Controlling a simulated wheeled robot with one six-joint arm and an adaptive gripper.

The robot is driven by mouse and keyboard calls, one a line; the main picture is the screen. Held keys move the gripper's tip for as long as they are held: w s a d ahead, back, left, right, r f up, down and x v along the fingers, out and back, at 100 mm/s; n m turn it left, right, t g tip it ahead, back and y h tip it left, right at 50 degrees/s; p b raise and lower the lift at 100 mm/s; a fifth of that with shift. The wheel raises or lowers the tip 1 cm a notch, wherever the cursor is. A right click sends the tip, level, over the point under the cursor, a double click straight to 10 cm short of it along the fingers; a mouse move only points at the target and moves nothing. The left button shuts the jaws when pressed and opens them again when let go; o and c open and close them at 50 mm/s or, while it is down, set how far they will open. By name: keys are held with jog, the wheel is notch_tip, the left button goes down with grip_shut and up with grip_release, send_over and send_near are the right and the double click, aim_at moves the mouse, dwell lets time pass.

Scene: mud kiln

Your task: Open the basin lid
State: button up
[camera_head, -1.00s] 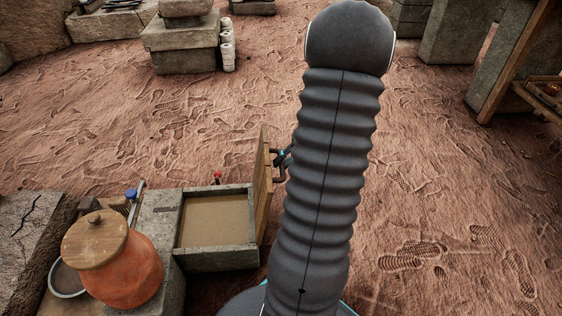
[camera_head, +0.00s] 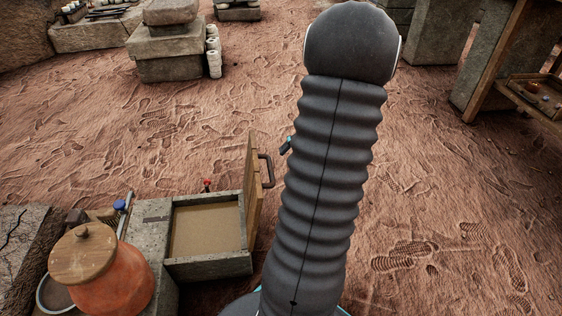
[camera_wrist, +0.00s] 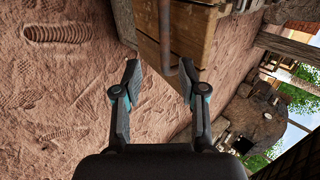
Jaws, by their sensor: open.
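The basin (camera_head: 166,238) is a grey stone box with tan, sandy-looking contents, at the lower left of the head view. Its wooden lid (camera_head: 252,190) stands upright on the basin's right side, swung open. A dark handle (camera_head: 267,171) sticks out from the lid's outer face. In the head view my arm hides most of the gripper.
An orange clay pot (camera_head: 118,282) with a wooden cover stands left of the basin. A small red knob (camera_head: 206,184) shows at the basin's back edge. Stone blocks (camera_head: 170,65) stand farther back, and a wooden rack (camera_head: 535,90) is at right. The sandy floor between is clear.

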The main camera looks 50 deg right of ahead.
jog(key=shift+v, duration=1.95)
jog(key=s+f+m+g+h, duration=0.1)
jog(key=s+f+m+g, duration=0.1)
jog(key=s+f+m, duration=0.1)
jog(key=a+r+n+h+p, duration=0.1)
jog(key=a+r+n+p, duration=0.2)
jog(key=a+r, duration=0.5)
jog(key=a+r+n+t+h+p, duration=0.1)
jog(key=a+r+n+p, duration=0.3)
jog(key=a, duration=1.3)
jog(key=a+r+n+t+h+p, duration=0.1)
jog(key=a+r+n+h+p, duration=0.2)
jog(key=a+r, duration=0.9)
jog(key=shift+s+a+n, duration=0.25)
jog(key=shift+s+n, duration=0.25)
